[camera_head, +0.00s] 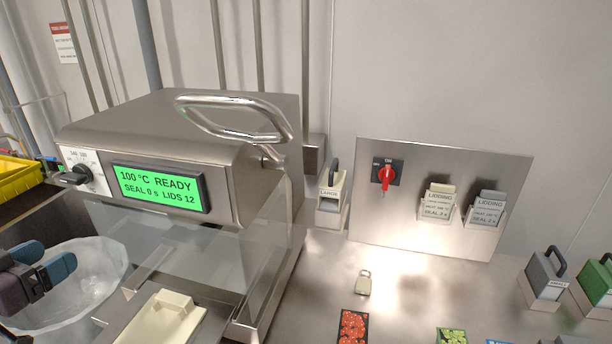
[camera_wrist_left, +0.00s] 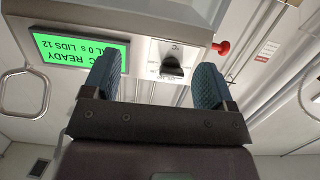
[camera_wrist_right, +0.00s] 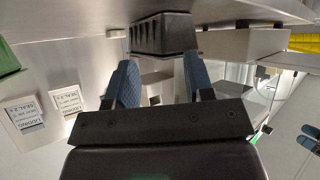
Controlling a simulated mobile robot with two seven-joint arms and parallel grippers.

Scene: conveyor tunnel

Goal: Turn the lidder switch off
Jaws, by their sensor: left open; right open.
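The lidder (camera_head: 180,115) is a steel machine with a looped handle. Its lit green display (camera_head: 158,189) reads "100 °C READY, SEAL 0 s, LIDS 12". A red rotary switch (camera_head: 386,174) on a black plate is on the steel back panel, right of the lidder. Its handle looks upright, in line with the label above it. A black dial (camera_head: 77,176) sits left of the display; it also shows in the left wrist view (camera_wrist_left: 172,66). My left gripper (camera_head: 45,270) is open and empty, below the dial. My right gripper (camera_wrist_right: 160,72) is open, outside the head view.
Lidding card holders (camera_head: 437,203) hang right of the switch. A small padlock (camera_head: 363,283) lies on the counter. A cream tray (camera_head: 165,320) is under the lidder, and a clear bin (camera_head: 85,280) is left of it. A dark ribbed block (camera_wrist_right: 163,33) is ahead of my right gripper.

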